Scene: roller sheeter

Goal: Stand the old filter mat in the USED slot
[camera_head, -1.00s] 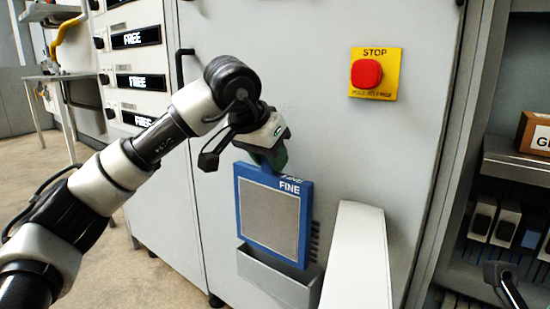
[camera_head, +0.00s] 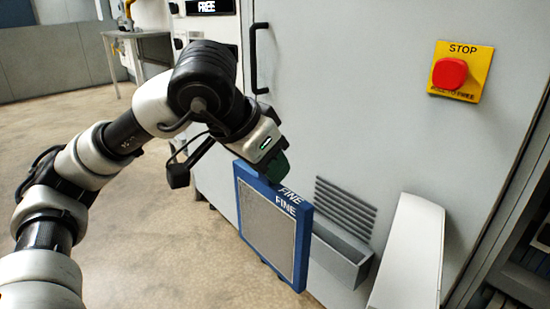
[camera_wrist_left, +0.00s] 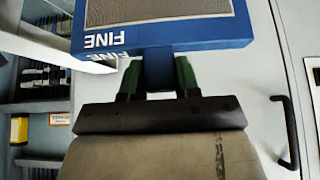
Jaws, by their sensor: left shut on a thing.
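The old filter mat (camera_head: 268,222) is a flat square with a blue frame, grey mesh and the word FINE. My left gripper (camera_head: 272,172) is shut on the tab at its top edge. The mat hangs roughly upright, clear of the floor, in front and left of the grey pocket (camera_head: 345,262) on the cabinet. In the left wrist view the mat (camera_wrist_left: 160,35) fills the top, with its tab between the green fingertips (camera_wrist_left: 158,76). My right gripper is not in view. No USED label is readable in any view.
The grey cabinet (camera_head: 350,100) has a black handle (camera_head: 260,60), a red stop button (camera_head: 449,73) and vent slats (camera_head: 346,208). A white angled panel (camera_head: 412,250) stands right of the pocket. Dark shelving (camera_head: 520,250) is at the far right. Open floor (camera_head: 130,215) lies left.

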